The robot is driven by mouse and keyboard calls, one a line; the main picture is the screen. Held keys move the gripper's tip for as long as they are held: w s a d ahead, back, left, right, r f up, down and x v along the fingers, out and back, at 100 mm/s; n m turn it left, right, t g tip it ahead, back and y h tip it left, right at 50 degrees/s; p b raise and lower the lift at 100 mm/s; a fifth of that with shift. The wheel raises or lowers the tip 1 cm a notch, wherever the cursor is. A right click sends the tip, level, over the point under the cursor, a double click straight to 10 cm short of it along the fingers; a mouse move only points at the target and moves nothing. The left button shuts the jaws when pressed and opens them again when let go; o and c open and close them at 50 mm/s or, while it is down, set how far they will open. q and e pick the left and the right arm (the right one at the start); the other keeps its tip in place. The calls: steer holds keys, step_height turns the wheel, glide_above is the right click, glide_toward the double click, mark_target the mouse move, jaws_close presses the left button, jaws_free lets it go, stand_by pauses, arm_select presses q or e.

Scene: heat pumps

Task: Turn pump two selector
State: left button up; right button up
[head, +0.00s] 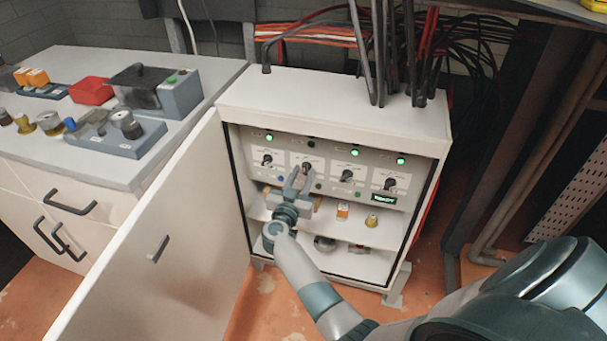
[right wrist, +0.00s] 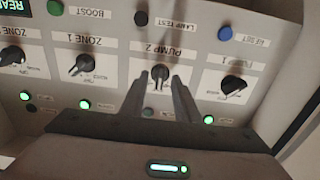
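The pump two selector is a black rotary knob (right wrist: 159,73) on a white plate labelled PUMP 2, seen upside down in the right wrist view. In the head view it is the second knob from the left (head: 307,167) on the cabinet panel. My right gripper (right wrist: 161,78) points at this knob, with one finger on each side of it. The fingers are apart, and a gap seems to show between them and the knob; contact is hard to tell. The gripper also shows in the head view (head: 299,182). My left gripper is in neither view.
The pump 1 knob (right wrist: 234,87) and zone 1 knob (right wrist: 82,65) sit close on either side. Green lamps (head: 354,152) are lit above the other selectors; pump 2's lamp (head: 311,144) looks dark. The open cabinet door (head: 160,240) stands left. Small parts rest on the shelves (head: 330,222).

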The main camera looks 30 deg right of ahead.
steer(key=shift+c, duration=0.6)
jaws_close()
